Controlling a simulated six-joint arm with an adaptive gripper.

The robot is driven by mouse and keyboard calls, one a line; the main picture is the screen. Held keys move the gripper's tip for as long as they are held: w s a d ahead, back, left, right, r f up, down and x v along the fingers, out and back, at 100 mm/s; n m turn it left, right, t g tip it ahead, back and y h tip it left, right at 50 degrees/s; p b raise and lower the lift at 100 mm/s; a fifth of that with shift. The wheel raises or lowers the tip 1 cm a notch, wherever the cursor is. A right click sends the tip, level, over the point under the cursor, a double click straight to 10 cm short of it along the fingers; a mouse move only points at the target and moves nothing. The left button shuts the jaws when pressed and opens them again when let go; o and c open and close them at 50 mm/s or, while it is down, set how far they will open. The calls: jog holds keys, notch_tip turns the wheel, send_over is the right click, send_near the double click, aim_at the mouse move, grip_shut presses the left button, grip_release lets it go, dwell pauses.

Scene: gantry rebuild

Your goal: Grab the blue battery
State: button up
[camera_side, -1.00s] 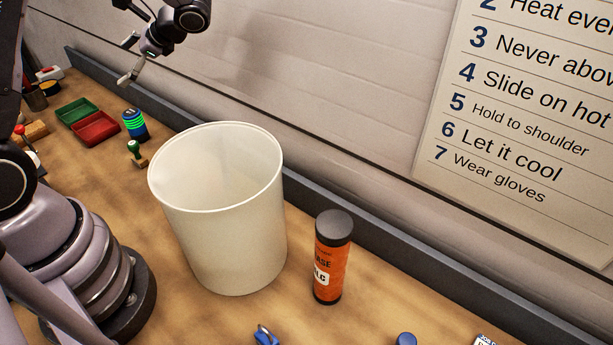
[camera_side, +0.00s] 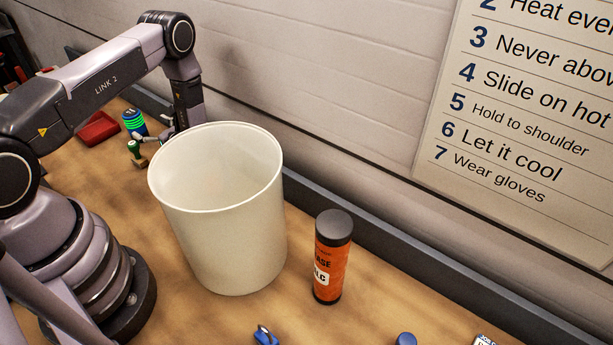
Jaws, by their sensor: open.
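A short dark-blue cylinder with bright green bands (camera_side: 134,122) stands upright on the bench at the upper left; it looks like the blue battery, though I cannot read a label. My gripper (camera_side: 164,131) is low over the bench, just right of this cylinder and behind the white bin (camera_side: 222,235). A finger points left beside the cylinder. The gripper is open; the rest of it is hidden by the bin's rim. I cannot tell whether a finger touches the cylinder.
A green-handled stamp (camera_side: 137,152) stands just in front of the cylinder. A red tray (camera_side: 98,129) lies left of it. An orange canister (camera_side: 332,262) stands right of the bin. A dark ledge (camera_side: 385,237) runs along the wall.

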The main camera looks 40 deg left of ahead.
aim_at(137, 118)
jog(key=a, duration=0.9)
jog(key=shift+s+r, duration=0.2)
jog(key=shift+s, duration=0.05)
jog(key=c, duration=1.3)
